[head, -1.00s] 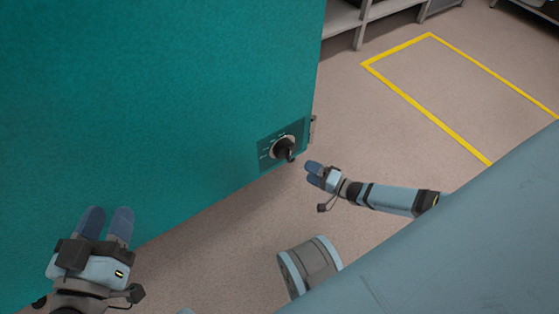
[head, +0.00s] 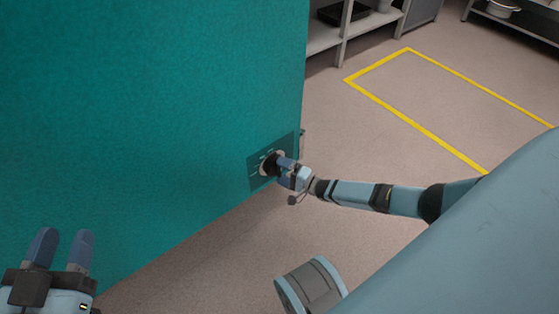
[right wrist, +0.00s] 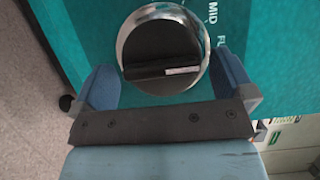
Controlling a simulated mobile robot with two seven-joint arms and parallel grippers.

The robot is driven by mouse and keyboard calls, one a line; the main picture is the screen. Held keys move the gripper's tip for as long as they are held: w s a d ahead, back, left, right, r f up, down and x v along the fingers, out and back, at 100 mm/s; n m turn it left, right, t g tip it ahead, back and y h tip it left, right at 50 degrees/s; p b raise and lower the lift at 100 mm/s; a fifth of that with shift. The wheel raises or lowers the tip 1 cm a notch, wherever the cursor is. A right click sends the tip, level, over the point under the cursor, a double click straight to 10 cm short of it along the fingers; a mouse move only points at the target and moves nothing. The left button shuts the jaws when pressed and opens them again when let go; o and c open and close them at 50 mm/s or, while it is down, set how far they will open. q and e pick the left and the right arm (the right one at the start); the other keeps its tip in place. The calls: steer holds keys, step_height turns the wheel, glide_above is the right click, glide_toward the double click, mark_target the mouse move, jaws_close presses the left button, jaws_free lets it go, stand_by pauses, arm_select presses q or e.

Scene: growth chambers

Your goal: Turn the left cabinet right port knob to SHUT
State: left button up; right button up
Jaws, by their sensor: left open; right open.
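The port knob (head: 269,165) is a black dial on a plate low on the teal cabinet (head: 160,110). In the right wrist view the knob (right wrist: 162,52) has a silver rim and a raised grip bar with a pale mark pointing right. "MID" and part of another label show to its right. My right gripper (head: 284,171) is at the knob; in the wrist view its open blue fingers (right wrist: 168,85) stand on either side of the dial. Contact cannot be told. My left gripper (head: 62,248) is open and empty at the lower left, before the cabinet face.
A yellow floor outline (head: 408,50) lies at the upper right. Shelving (head: 340,38) stands behind the cabinet.

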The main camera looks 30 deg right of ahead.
steer(key=shift+w+a, duration=0.35)
steer(key=shift+w, duration=0.3)
steer(key=c, duration=0.7)
steer(key=shift+o, duration=0.2)
